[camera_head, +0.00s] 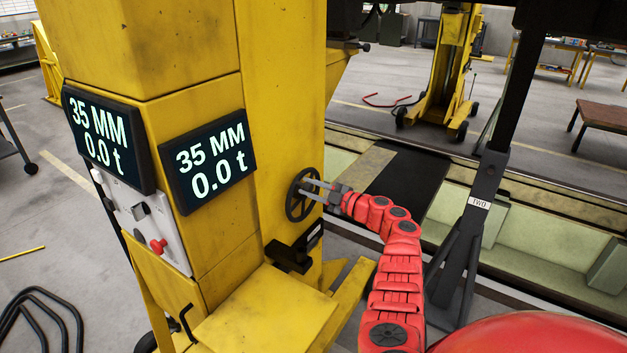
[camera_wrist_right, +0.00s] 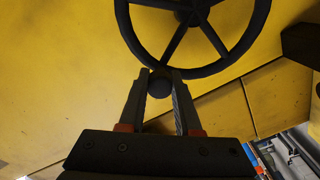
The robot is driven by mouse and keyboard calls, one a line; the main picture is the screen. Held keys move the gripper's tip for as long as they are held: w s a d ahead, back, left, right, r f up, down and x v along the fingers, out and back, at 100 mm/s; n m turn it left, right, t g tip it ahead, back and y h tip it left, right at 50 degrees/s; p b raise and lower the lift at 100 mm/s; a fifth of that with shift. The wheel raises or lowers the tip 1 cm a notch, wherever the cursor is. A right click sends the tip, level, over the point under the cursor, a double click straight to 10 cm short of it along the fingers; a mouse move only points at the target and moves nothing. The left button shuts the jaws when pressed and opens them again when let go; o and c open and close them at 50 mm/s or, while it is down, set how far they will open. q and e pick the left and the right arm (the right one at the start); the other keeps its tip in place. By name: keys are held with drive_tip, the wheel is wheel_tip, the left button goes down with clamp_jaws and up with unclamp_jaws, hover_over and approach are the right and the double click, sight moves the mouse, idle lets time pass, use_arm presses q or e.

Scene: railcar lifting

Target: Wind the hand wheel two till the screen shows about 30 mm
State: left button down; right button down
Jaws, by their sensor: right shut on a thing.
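The black hand wheel (camera_head: 299,194) is mounted on the side of the yellow lifting jack (camera_head: 262,130). My right gripper (camera_head: 318,186) reaches it from the right. In the right wrist view, the gripper (camera_wrist_right: 160,85) is shut on the round knob (camera_wrist_right: 159,84) at the rim of the spoked hand wheel (camera_wrist_right: 190,72). Two screens are on the jack: the left screen (camera_head: 102,138) and the right screen (camera_head: 208,161) both read 35 MM and 0.0 t. The left gripper is not in view.
A black stand (camera_head: 470,240) labelled TWO stands right of my right arm. A dark bracket (camera_head: 295,250) juts out below the wheel. A control panel with a red knob (camera_head: 158,246) is under the left screen. Another yellow jack (camera_head: 446,75) stands across the track.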

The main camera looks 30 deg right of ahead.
drive_tip(key=shift+s+a+f+n+b, duration=0.15)
drive_tip(key=shift+a+f+n+b, duration=0.2)
drive_tip(key=shift+f+n, duration=0.2)
drive_tip(key=shift+s+a+f+n+b, duration=0.2)
drive_tip(key=shift+a+f+n+b, duration=0.45)
drive_tip(key=shift+n+b, duration=1.1)
drive_tip(key=shift+s+a+f+n+b, duration=0.35)
drive_tip(key=shift+f+n+b, duration=0.8)
drive_tip(key=shift+b, duration=1.1)
drive_tip(key=shift+s+a+f+n+b, duration=0.1)
drive_tip(key=shift+a+f+n+b, duration=0.5)
drive_tip(key=shift+n+b, duration=1.25)
drive_tip(key=c, duration=0.6)
unclamp_jaws()
drive_tip(key=b+v, duration=0.3)
drive_tip(key=v, duration=1.4)
drive_tip(key=shift+s, duration=0.2)
